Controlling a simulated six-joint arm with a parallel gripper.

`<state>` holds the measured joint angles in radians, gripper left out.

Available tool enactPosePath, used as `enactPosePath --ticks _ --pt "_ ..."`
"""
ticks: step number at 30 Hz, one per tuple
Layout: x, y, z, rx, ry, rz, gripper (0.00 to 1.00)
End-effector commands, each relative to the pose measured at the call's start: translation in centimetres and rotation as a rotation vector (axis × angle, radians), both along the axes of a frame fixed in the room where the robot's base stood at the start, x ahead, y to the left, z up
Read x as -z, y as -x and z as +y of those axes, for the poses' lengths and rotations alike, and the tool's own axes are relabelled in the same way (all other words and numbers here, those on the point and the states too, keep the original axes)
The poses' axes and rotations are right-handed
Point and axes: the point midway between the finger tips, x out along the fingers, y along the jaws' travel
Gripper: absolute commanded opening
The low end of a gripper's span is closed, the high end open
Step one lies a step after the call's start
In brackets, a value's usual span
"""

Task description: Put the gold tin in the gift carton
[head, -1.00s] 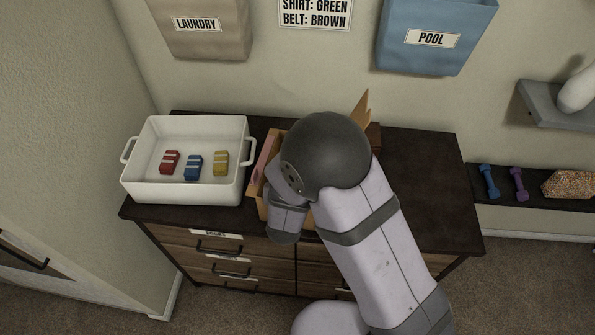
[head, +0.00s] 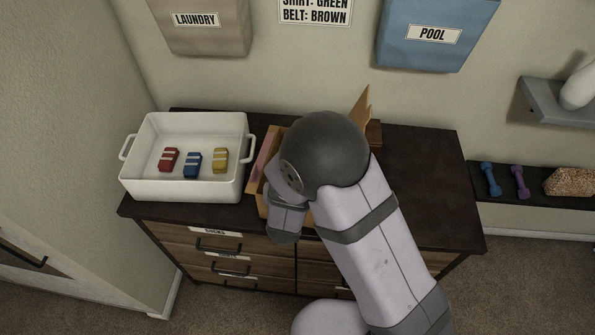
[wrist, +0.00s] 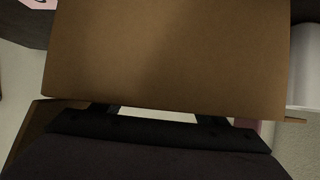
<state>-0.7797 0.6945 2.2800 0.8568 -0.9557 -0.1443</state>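An open cardboard carton, partly hidden behind my arm, stands on the dresser in the head view; its raised flap (head: 361,106) and left side (head: 264,203) show. I cannot read a label that marks it as the gift carton. In the wrist view, a brown cardboard panel (wrist: 170,55) fills most of the picture. My gripper (wrist: 156,115) shows only at its base there; the panel covers its fingertips, so I cannot tell whether it is open or holds anything. The head view hides it behind my arm.
A white two-handled dish (head: 184,190) left of the carton holds a red block (head: 168,159), a blue block (head: 192,165) and a yellow block (head: 220,160). The dark dresser top (head: 425,185) is clear at the right. Wall pockets (head: 435,55) hang behind.

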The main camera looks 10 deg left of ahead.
Motion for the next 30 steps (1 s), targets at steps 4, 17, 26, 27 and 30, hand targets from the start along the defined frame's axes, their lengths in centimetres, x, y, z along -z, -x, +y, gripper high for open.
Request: enactPosePath --ticks 4,17,26,27,30 --pt "-0.3 0.0 0.0 0.000 0.000 0.000 0.67" --pt "-3.4 3.8 0.3 -0.006 -0.002 -0.002 0.67" --pt "-5.9 8.5 0.2 -0.004 -0.002 -0.002 0.67" --pt "-6.2 8.9 0.2 -0.004 -0.002 -0.002 0.67" --pt "-6.6 9.7 0.1 -0.002 0.000 -0.002 0.67"
